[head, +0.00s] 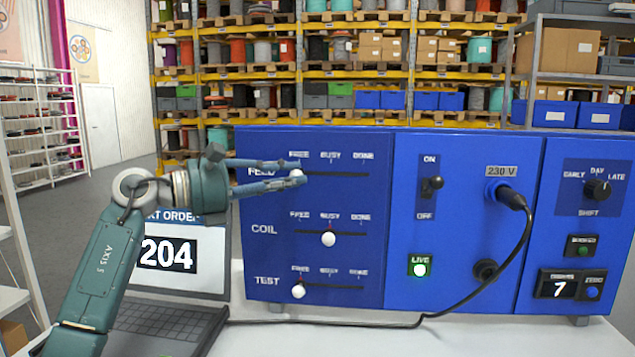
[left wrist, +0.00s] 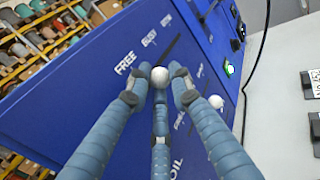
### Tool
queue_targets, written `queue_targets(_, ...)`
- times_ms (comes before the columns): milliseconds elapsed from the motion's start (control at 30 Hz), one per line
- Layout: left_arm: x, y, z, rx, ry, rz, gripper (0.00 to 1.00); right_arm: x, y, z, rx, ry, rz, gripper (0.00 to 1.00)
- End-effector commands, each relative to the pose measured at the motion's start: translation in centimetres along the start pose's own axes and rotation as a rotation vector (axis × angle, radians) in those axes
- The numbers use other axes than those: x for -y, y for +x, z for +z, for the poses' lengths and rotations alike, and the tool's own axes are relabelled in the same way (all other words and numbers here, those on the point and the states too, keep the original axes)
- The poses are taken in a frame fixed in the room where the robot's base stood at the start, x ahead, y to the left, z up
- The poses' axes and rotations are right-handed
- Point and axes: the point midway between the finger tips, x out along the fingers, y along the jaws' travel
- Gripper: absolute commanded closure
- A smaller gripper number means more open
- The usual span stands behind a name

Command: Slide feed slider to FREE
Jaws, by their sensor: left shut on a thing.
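The feed slider's white knob (left wrist: 159,77) sits at the FREE end of its slot in the left wrist view, and the slot runs away from it towards BUSY and DONE. In the head view only a small part of the knob shows between the fingertips, below the FREE label (head: 299,154). My left gripper (head: 298,170) reaches in from the left to the FEED row. In the left wrist view its fingers (left wrist: 159,73) are closed around the knob. My right gripper is in neither view.
The coil knob (head: 328,239) stands at BUSY and the test knob (head: 298,291) at FREE on the same blue panel (head: 370,215). A laptop (head: 185,255) showing 204 stands at lower left. A black cable (head: 520,250) hangs from the 230 V socket. The LIVE lamp (head: 420,270) glows green.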

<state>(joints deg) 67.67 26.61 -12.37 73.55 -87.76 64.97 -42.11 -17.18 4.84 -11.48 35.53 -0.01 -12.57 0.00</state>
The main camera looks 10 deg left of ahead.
Motion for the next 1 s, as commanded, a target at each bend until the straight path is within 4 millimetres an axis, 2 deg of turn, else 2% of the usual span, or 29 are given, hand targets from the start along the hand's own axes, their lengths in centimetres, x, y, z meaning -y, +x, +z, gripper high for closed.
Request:
queue_targets(333, -0.4, -0.6, -0.3, -0.006, -0.002, 0.0, 1.0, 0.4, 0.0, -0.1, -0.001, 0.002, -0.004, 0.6)
queue_targets(367, -0.4, -0.6, -0.3, -0.006, -0.002, 0.001, 0.78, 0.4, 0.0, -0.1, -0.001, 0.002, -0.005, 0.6)
queue_targets(433, -0.4, -0.6, -0.3, -0.006, -0.002, 0.001, 0.64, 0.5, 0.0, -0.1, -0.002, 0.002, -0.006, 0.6)
queue_targets(467, -0.4, -0.6, -0.3, -0.005, -0.002, 0.001, 0.6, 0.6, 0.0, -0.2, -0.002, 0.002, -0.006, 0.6)
queue_targets(800, -0.3, -0.8, -0.1, -0.003, 0.0, 0.001, 0.6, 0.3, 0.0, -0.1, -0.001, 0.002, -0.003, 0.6)
queue_targets(867, -0.4, -1.3, -0.1, -0.003, 0.0, 0.002, 0.6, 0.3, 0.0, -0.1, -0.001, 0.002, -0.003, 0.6)
queue_targets(1000, -0.5, -3.7, -0.2, -0.005, 0.001, 0.005, 0.6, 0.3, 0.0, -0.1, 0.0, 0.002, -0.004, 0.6)
